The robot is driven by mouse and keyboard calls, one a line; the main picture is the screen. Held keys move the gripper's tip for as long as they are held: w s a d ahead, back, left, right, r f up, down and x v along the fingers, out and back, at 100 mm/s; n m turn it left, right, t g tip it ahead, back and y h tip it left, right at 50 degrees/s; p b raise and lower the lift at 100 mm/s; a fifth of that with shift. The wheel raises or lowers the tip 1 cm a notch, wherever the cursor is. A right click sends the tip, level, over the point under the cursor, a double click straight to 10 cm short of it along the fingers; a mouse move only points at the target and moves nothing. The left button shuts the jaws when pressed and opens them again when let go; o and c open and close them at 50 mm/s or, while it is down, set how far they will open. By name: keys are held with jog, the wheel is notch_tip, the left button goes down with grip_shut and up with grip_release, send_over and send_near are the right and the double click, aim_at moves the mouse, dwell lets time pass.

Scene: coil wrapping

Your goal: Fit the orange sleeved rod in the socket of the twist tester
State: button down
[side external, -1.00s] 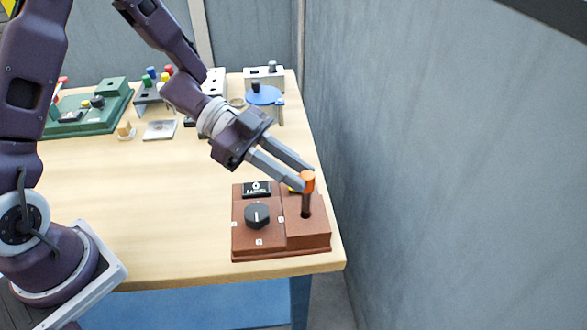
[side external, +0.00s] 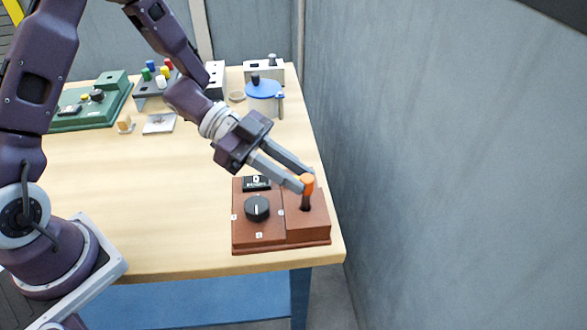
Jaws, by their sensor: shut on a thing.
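The orange sleeved rod (side external: 307,186) stands about upright over the right half of the brown twist tester (side external: 268,235). Its orange top is between my fingertips, and its dark lower part meets the dark socket (side external: 305,208) in the tester's top face. I cannot tell how deep the lower end sits. My gripper (side external: 303,183) is shut on the orange top, reaching in from the upper left. The tester has a black knob (side external: 257,208) and a small black display (side external: 257,183) on its left half.
The tester stands near the table's (side external: 180,230) front right corner, close to a grey wall (side external: 440,180). The middle of the table is clear.

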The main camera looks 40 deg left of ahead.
aim_at(293, 202)
jog(key=shift+f, duration=1.75)
jog(key=c, duration=1.2)
grip_release()
jog(key=shift+f, duration=0.1)
jog(key=shift+o, duration=0.2)
jog(key=v, duration=0.7)
jog(key=shift+a, duration=0.1)
